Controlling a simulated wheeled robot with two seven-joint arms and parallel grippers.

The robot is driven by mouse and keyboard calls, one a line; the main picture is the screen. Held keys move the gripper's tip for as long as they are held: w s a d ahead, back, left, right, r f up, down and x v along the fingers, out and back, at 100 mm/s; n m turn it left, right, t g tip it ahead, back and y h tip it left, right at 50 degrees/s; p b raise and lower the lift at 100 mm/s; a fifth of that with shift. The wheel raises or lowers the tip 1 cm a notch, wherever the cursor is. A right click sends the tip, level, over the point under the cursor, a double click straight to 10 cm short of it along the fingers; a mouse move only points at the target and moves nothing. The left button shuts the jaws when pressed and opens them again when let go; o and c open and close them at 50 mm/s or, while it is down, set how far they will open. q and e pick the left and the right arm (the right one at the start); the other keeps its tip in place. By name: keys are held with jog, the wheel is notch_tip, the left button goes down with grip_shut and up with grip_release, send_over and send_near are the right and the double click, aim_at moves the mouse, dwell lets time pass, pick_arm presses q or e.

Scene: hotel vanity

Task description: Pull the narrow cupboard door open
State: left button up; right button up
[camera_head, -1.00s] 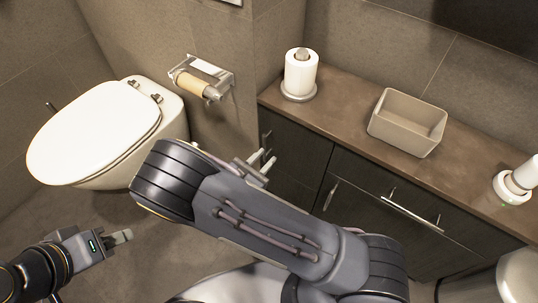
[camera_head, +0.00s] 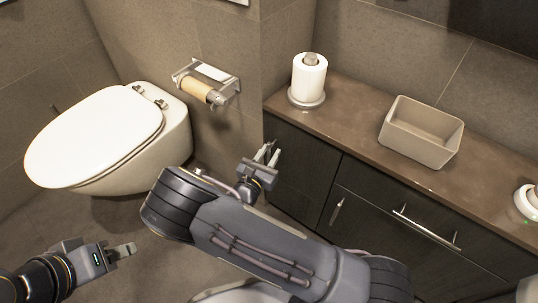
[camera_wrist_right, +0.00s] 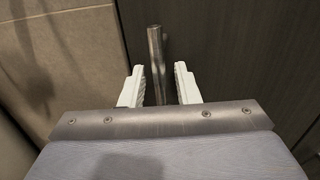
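The narrow cupboard door (camera_head: 305,176) is dark wood, at the left end of the vanity, and looks closed. Its upright metal bar handle shows in the right wrist view (camera_wrist_right: 156,62). My right gripper (camera_head: 268,152) is at the handle in the head view. In the wrist view its two white fingers (camera_wrist_right: 157,86) are open, one on each side of the bar, with a gap to each side. My left gripper (camera_head: 128,249) is at the lower left, far from the door; its fingers are seen from the side.
The brown counter (camera_head: 345,133) carries a paper roll on a stand (camera_head: 309,80) and a beige bin (camera_head: 421,131). A wider door and a drawer with a bar handle (camera_head: 427,229) lie to the right. The toilet (camera_head: 97,137) and wall roll holder (camera_head: 206,84) are at left.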

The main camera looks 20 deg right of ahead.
jog(key=shift+c, duration=0.3)
grip_shut()
